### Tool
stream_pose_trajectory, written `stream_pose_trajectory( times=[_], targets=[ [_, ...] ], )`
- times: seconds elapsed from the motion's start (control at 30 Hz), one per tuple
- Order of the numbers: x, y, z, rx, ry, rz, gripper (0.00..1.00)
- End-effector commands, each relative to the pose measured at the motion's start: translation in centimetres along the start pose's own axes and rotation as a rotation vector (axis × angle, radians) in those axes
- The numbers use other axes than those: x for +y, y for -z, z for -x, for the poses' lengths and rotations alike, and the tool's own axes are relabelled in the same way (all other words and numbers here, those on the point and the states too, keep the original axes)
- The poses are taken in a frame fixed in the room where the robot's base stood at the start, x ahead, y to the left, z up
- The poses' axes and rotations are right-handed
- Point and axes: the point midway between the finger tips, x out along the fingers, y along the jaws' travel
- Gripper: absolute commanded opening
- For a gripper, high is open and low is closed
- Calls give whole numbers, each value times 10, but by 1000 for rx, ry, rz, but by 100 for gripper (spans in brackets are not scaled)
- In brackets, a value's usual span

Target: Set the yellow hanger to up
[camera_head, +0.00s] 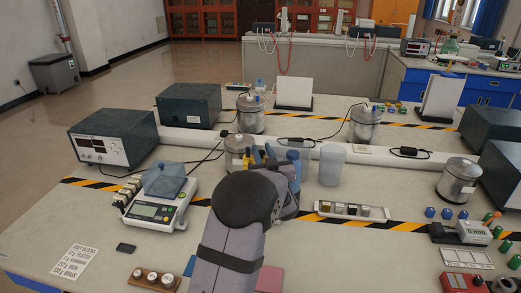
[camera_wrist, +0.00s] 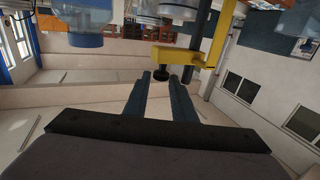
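The yellow hanger (camera_wrist: 190,57) shows in the wrist view just beyond my fingertips, as a yellow post with a side arm. A dark round piece hangs by the end of that arm. In the head view only small yellow parts of the hanger (camera_head: 257,157) show behind my gripper, so its setting cannot be read there. My gripper (camera_wrist: 160,76) has its two fingers apart with a gap between them and nothing visibly gripped. In the head view my wrist and arm cover most of my gripper and the hanger's lower part.
Metal calorimeter cans (camera_head: 236,150) and a clear beaker (camera_head: 331,164) stand close around the hanger. A scale (camera_head: 160,205) is at left and a tray of small blocks (camera_head: 352,211) at right. Dark power supplies (camera_head: 115,137) stand farther out.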

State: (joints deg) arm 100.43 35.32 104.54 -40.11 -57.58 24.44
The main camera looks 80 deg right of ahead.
Motion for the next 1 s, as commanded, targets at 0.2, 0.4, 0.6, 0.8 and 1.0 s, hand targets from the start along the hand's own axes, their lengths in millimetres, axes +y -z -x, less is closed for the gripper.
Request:
stream_pose_trajectory(
  times=[0.2, 0.4, 0.6, 0.8, 1.0],
  targets=[
    [0, 1, 19, 2, 0, 1, 24],
    [0, 2, 23, 3, 0, 1, 24],
    [0, 2, 23, 2, 0, 1, 24],
    [-2, 4, 22, 2, 3, -3, 24],
    [-30, 23, 11, -7, 28, -62, 24]
  ],
)
